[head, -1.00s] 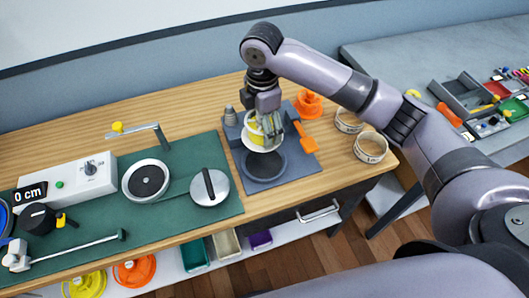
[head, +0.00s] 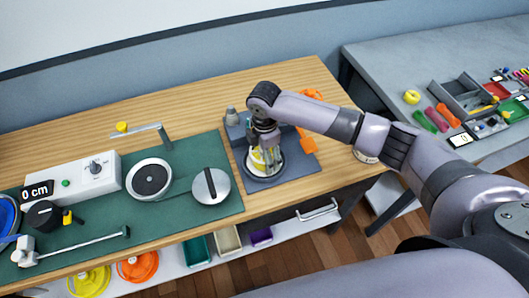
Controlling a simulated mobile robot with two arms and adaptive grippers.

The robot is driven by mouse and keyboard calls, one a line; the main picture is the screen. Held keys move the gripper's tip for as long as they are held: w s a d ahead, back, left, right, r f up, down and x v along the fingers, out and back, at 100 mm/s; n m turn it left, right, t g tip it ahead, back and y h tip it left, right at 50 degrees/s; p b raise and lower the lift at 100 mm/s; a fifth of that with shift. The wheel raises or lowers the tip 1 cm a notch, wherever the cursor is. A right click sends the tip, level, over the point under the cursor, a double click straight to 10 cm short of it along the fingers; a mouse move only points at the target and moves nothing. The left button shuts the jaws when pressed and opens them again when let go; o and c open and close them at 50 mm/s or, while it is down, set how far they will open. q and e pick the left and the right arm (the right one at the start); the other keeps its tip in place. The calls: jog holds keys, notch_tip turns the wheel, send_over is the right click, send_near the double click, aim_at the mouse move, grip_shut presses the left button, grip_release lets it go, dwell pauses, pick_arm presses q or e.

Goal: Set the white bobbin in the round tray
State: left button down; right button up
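The white bobbin (head: 263,172) has a white flange and a yellow wound middle. It is low over a dark round seat in a grey base plate (head: 300,180) near the bench's right end. Its rim covers most of that seat, and I cannot tell whether it touches. My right gripper (head: 266,150) points down onto the bobbin, with its fingers around the yellow middle, partly hidden by the wrist. A round, pale-rimmed tray with a label (head: 365,157) shows at the bench's right edge, mostly behind my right arm. My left gripper is not in view.
An orange part (head: 307,143) stands right of the bobbin. A green mat (head: 110,180) to the left bears a white control box (head: 92,179), a round dial (head: 149,179) and a lidded disc (head: 210,187). A grey side table (head: 400,65) holds tools.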

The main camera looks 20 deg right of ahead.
jog(key=shift+f, duration=0.1)
jog(key=o, duration=1.2)
notch_tip(320, 180, up, 12)
jog(key=shift+r+b, duration=0.2)
jog(key=shift+b, duration=0.75)
jog(key=shift+f, duration=0.1)
